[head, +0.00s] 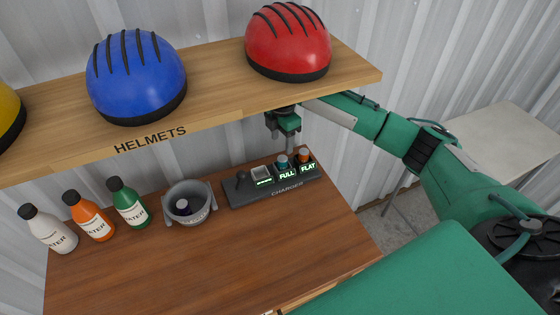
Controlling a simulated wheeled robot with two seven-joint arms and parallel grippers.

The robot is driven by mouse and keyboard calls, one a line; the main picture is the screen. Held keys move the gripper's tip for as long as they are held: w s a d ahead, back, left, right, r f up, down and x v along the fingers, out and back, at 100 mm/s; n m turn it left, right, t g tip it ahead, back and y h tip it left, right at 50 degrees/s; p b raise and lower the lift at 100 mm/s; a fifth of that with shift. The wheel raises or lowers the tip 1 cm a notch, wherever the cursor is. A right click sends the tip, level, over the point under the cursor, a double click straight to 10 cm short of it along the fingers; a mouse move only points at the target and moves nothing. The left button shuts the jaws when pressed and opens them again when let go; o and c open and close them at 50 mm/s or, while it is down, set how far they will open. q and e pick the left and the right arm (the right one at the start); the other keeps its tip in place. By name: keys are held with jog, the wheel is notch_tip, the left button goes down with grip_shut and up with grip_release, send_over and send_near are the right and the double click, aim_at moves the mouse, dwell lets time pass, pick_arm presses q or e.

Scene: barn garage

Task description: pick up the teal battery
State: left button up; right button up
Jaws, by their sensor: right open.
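The teal battery (282,161) stands upright in the charger (287,187), in the slot marked FULL. An orange battery (304,155) stands to its right in the slot marked FLAT. My right gripper (289,146) reaches in from the right under the shelf. It points down just above the teal battery, open with nothing seen between its fingers. Whether a finger touches the battery cannot be told. The upper part of the gripper is partly hidden by the shelf. My left gripper is not in view.
A shelf (215,101) marked HELMETS hangs over the workbench (210,265), with blue (136,76), red (288,42) and yellow helmets on it. A grey cup (189,203) holding a dark item and several bottles (127,202) stand left of the charger. The bench front is clear.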

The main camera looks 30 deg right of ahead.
aim_at(282, 158)
notch_tip(282, 158, down, 7)
jog(key=p, duration=0.3)
jog(key=shift+d+r, duration=0.1)
jog(key=shift+r, duration=0.1)
jog(key=shift+f, duration=0.3)
jog(key=c, duration=1.1)
